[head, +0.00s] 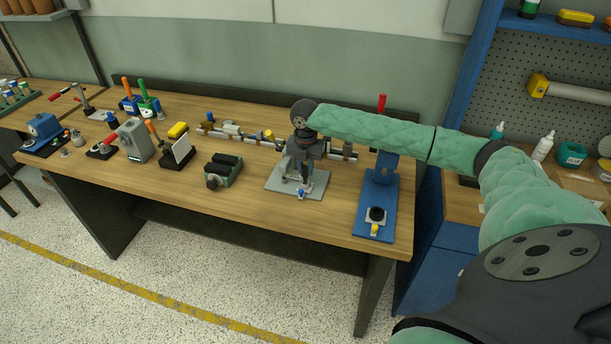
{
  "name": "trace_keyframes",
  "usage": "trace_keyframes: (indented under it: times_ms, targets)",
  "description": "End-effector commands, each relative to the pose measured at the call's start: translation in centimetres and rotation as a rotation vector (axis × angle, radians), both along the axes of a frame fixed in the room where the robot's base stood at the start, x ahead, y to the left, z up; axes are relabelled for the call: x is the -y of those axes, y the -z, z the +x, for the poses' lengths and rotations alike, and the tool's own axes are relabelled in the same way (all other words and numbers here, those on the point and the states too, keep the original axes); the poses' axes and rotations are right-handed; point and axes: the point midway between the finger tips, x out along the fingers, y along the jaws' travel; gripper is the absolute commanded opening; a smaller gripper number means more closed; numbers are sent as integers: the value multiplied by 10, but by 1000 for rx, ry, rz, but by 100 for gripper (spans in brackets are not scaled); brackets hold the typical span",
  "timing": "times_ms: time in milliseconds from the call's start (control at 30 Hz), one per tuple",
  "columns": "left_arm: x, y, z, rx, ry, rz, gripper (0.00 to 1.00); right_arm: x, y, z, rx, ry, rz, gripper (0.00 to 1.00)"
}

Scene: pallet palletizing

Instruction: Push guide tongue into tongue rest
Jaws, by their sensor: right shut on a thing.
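My right gripper (304,174) points down over a grey base plate (318,185) near the front right of the wooden bench. It is shut on a small part, which I take to be the guide tongue; the gripper and distance mostly hide it. A small metal fixture with a blue knob (301,193) stands on the plate, close in front of the fingers. I take this to be the tongue rest, but its slot is too small to make out. I cannot tell whether tongue and rest touch. My left gripper is not in view.
A blue press-like stand (380,200) with a red handle is right of the plate. A dark green block (223,170) is left. A rail with small parts (240,132) runs behind. Several fixtures fill the bench's left. The front strip is clear.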

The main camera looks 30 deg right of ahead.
Motion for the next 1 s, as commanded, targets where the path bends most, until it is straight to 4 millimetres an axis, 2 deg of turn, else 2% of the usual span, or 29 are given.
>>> trace_keyframes:
  times_ms: [400,733,767,833,1000]
  targets:
    - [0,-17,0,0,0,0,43,0,-19,0,0,0,0,0]
    - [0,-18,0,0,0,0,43,0,-21,0,0,0,0,0]
    - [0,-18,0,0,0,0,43,0,-21,0,0,0,0,16]
    - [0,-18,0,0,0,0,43,0,-21,0,0,0,0,2]
    - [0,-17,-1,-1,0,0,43,-5,-19,0,-1,1,1,0]
